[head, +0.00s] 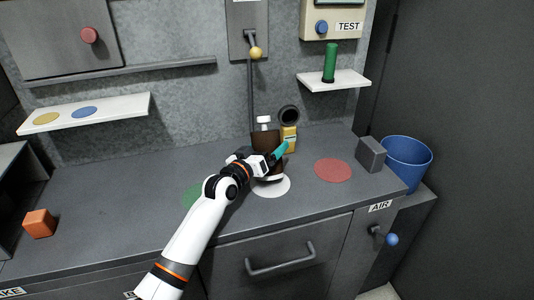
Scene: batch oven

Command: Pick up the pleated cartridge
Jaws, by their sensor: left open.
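A dark brown upright thing (262,138) with a white top and a pale base stands on the white round mark (271,190) on the counter. It looks like the pleated cartridge, but pleats are too small to make out. My left gripper (280,151), with teal fingers, is open in front of it and hides its middle. I cannot tell whether the fingers touch it or are around it. My right gripper is not in view.
A yellow device (289,138) with a dark round head stands close behind the gripper. A grey block (371,154) and blue bin (406,162) are at the right, an orange block (39,223) at the left. The red mark (332,170) is bare.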

